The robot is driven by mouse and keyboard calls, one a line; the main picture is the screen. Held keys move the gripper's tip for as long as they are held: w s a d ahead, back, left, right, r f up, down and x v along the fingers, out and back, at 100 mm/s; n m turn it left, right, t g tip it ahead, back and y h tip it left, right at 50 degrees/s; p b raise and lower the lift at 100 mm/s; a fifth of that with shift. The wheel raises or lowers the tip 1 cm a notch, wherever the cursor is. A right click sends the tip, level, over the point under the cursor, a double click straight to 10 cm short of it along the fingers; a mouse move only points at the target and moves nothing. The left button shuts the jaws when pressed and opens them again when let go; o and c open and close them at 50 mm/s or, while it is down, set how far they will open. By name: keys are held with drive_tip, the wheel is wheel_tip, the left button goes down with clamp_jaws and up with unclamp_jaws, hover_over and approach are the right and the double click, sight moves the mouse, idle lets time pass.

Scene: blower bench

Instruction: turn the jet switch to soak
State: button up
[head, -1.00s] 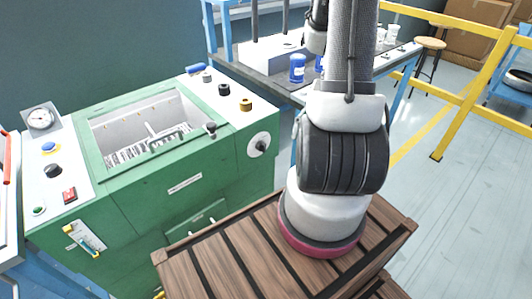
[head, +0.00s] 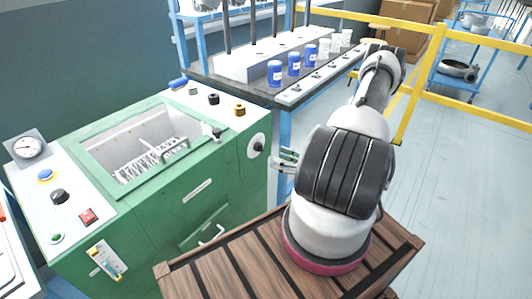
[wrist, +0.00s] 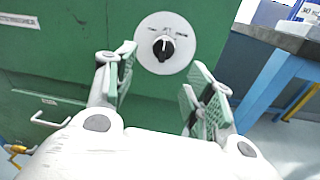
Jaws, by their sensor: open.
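The jet switch is a black knob (wrist: 163,47) on a round white dial plate (wrist: 184,58), mounted on the side of the green machine. Small labels ring the top of the dial but are too small to read. The knob's white mark points roughly upward. In the head view the switch (head: 258,145) sits at the right end of the machine. My gripper (wrist: 160,88) is open and empty, its two green-padded fingers apart. The knob shows beyond and between the fingertips, and I see no contact. In the head view my gripper (head: 288,160) is partly hidden behind my arm.
The green machine (head: 215,185) has an open basin with a rack (head: 155,160) and several top knobs. A bench with blue cups (head: 294,64) stands behind, its blue leg (wrist: 268,85) right of the switch. A drawer handle (wrist: 55,120) is at lower left.

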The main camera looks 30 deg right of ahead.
sight(260, 148)
drive_tip(key=x, duration=0.8)
drive_tip(key=shift+d+r, duration=0.3)
drive_tip(key=shift+w, duration=0.1)
drive_tip(key=c, duration=1)
